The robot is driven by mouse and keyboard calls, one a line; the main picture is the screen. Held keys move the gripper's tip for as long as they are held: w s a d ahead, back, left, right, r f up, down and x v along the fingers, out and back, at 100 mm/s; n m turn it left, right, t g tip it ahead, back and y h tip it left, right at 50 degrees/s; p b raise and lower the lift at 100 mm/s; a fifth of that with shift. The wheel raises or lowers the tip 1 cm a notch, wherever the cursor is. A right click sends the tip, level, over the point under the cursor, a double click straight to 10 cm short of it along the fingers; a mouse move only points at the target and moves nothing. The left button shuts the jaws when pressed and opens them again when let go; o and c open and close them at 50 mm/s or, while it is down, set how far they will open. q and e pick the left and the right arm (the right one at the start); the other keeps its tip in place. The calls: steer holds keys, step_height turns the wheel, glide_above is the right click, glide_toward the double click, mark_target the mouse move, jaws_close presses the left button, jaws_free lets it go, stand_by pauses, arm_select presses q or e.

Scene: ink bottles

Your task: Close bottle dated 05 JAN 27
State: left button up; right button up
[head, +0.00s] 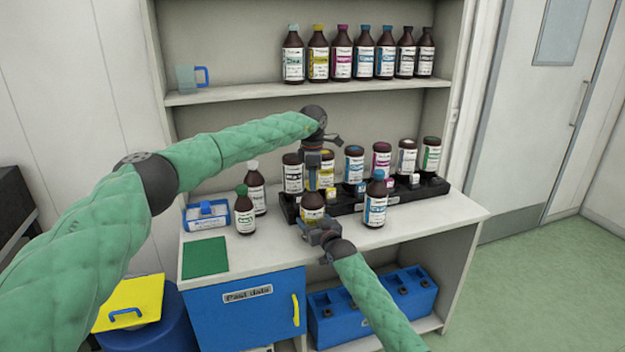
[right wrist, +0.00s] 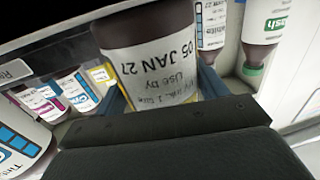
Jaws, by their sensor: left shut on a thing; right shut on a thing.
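The bottle dated 05 JAN 27 (right wrist: 150,62) is brown with a white label. Its date reads upside down in the right wrist view. In the head view the same bottle (head: 313,202) shows a yellow label band near the front of the table. My right gripper (head: 318,226) is shut around its body. My left gripper (head: 312,176) points down just above this bottle. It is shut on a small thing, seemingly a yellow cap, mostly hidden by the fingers. Whether it touches the bottle's mouth I cannot tell.
A blue-labelled bottle (head: 375,203) stands to the right. A green-capped bottle (head: 244,212) and a white-capped bottle (head: 256,190) stand left. A blue-and-white caddy (head: 207,215) and green mat (head: 205,257) lie at far left.

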arm_select(q)
steer(key=m, duration=0.4)
steer(key=shift+a, duration=0.1)
steer(key=m, duration=0.5)
steer(key=shift+m, duration=0.4)
steer(key=o, duration=1.1)
steer(key=shift+r, duration=2.25)
steer(key=shift+r, duration=0.1)
steer(key=shift+c, duration=0.3)
